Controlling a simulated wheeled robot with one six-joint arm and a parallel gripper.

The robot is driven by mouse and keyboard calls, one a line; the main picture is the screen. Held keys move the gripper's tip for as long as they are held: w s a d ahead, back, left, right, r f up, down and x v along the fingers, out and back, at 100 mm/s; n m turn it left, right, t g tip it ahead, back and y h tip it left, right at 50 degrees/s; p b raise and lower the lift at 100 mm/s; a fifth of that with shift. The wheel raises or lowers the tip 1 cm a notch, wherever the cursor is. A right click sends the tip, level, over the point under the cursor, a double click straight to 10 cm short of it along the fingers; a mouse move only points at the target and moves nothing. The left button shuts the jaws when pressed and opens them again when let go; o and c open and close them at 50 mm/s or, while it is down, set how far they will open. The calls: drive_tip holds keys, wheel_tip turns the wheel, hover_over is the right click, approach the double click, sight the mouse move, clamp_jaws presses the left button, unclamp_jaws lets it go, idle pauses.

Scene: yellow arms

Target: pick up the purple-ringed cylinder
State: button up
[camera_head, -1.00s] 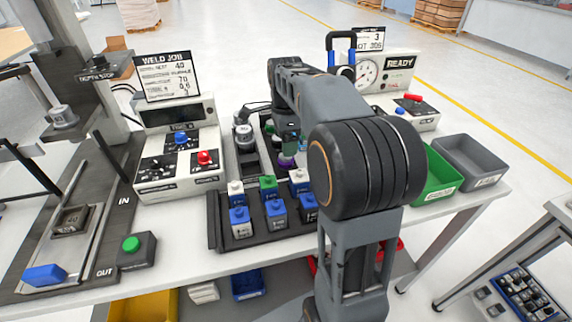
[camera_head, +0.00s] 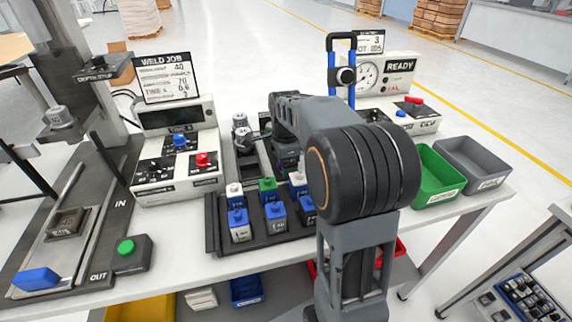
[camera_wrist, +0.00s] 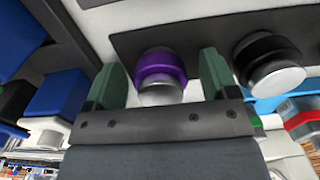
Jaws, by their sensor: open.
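The purple-ringed cylinder (camera_wrist: 161,68) shows in the wrist view, with a purple band and a silvery end. It appears in the gap between the two green fingers of my gripper (camera_wrist: 161,80). The fingers are spread, with a visible gap on each side of the cylinder. I cannot tell exactly how deep it sits between them. A black-ringed cylinder (camera_wrist: 268,60) with a silvery end stands to the right of it, outside the fingers. In the head view my arm hides the purple-ringed cylinder and the fingertips.
A dark tray (camera_head: 268,238) of blue, white and green-topped blocks lies in front of my gripper. A weld control box (camera_head: 177,160) stands to the left. Silvery cylinders (camera_head: 241,137) stand behind the tray. A green bin (camera_head: 437,174) and a grey bin (camera_head: 473,165) are at the right.

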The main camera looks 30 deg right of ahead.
drive_tip(key=shift+c, duration=0.5)
drive_tip(key=c, duration=1)
drive_tip(key=shift+r, duration=0.1)
